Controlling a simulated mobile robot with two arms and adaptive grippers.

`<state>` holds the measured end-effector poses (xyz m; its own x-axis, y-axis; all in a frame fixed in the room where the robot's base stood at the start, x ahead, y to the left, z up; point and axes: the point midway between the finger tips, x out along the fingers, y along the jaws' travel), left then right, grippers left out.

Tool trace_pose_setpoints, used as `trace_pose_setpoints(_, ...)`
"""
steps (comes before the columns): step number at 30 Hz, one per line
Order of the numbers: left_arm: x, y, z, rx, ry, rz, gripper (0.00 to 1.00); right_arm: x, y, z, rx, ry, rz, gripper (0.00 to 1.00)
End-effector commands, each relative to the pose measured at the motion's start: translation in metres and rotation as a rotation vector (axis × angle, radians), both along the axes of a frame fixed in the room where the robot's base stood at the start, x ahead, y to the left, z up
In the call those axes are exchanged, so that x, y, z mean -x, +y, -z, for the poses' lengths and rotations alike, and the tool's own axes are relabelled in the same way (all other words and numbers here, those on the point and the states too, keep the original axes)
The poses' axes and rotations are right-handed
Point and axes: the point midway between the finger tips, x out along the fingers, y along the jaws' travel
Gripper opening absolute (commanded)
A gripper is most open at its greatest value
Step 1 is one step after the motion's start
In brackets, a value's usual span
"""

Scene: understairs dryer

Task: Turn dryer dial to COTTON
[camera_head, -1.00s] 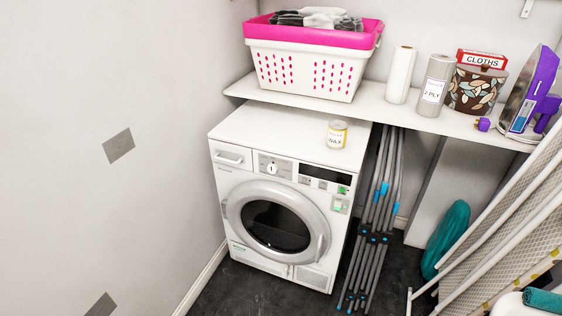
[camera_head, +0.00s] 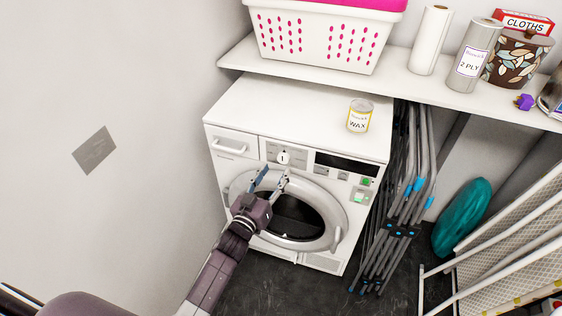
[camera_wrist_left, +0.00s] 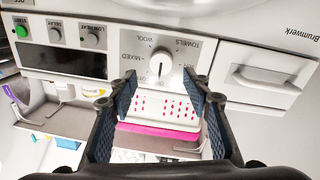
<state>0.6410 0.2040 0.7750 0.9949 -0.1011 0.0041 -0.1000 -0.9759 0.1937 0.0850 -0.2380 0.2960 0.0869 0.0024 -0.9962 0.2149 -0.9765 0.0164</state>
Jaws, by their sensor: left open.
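The white dryer (camera_head: 232,180) stands against the wall. Its round dial (camera_head: 284,157) is on the grey panel between the drawer and the display. In the left wrist view the dial (camera_wrist_left: 158,66) shows upside down, with TOWELS, WOOL and MIXED legible around it; I cannot read COTTON. My left gripper (camera_head: 273,178) is in front of the dryer, just below the dial in the head view. In the wrist view the dial shows between its open, empty fingers (camera_wrist_left: 162,92). They look apart from the dial. My right gripper is not in view.
A wax tin (camera_head: 359,115) stands on the dryer top. The shelf (camera_head: 300,72) above holds a laundry basket (camera_head: 322,40), rolls and a cloths box (camera_head: 523,22). Folded grey poles (camera_head: 410,190) stand right of the dryer. The round door (camera_head: 335,235) bulges below the dial.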

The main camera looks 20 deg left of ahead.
Motion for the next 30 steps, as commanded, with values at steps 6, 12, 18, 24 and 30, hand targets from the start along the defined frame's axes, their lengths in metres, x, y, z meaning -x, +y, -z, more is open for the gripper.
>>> trace_pose_setpoints(6, -0.032, -0.003, 0.0, 0.0, 0.0, -0.001, 0.45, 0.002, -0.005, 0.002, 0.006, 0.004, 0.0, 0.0)
trace_pose_setpoints(12, -0.045, -0.005, 0.001, 0.0, 0.001, 0.0, 0.45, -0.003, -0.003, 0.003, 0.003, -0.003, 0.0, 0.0)
trace_pose_setpoints(18, -0.046, -0.005, 0.001, 0.0, 0.002, -0.001, 0.45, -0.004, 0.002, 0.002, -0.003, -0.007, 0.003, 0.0)
trace_pose_setpoints(24, -0.046, -0.005, 0.001, 0.0, 0.002, -0.001, 0.32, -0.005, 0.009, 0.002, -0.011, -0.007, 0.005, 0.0)
trace_pose_setpoints(30, -0.046, -0.005, 0.001, -0.001, 0.002, -0.001, 0.1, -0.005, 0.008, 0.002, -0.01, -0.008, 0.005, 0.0)
